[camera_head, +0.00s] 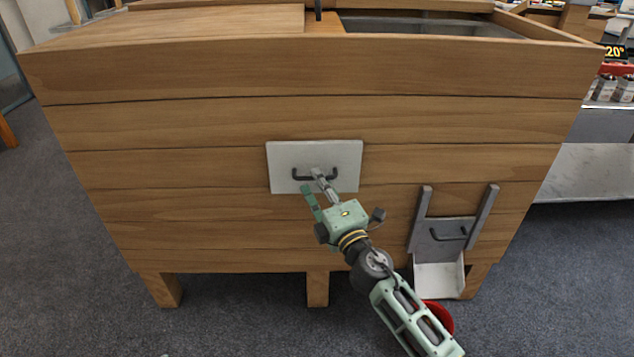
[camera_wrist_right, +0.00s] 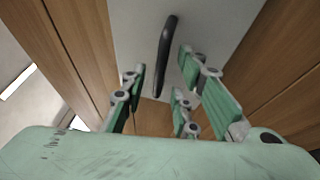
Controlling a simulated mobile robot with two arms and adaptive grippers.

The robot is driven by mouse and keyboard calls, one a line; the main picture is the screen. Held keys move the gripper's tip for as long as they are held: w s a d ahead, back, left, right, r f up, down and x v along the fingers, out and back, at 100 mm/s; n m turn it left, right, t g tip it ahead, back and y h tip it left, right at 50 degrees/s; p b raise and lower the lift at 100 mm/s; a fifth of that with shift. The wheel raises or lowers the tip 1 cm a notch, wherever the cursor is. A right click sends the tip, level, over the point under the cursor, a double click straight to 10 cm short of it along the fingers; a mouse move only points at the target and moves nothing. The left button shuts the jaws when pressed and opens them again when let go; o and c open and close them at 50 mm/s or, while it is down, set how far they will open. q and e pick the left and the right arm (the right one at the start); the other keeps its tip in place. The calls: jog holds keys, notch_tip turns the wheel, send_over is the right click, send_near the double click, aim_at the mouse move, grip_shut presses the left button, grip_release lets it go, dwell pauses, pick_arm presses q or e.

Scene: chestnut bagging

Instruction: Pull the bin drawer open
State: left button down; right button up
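The bin drawer shows as a pale grey front panel (camera_head: 285,158) in the middle of the wooden bin (camera_head: 180,120). It looks flush with the bin wall. Its dark bar handle (camera_head: 300,177) runs sideways across the panel and also shows in the right wrist view (camera_wrist_right: 166,58). My right gripper (camera_head: 316,184) is in front of the panel at the handle. Its green fingers (camera_wrist_right: 162,75) are open, with the handle seen between and just beyond them. I cannot tell whether they touch it. My left gripper is not in view.
A grey chute (camera_head: 440,275) with a sliding gate (camera_head: 440,238) and side rails is at the bin's lower right. A red container (camera_head: 441,316) is partly hidden behind my right arm. Open carpet (camera_head: 90,290) lies in front of the bin. Shelves (camera_head: 590,170) stand at right.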

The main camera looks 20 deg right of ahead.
jog(key=shift+w, duration=0.45)
jog(key=shift+c, duration=0.3)
grip_shut()
jog(key=shift+a, duration=0.1)
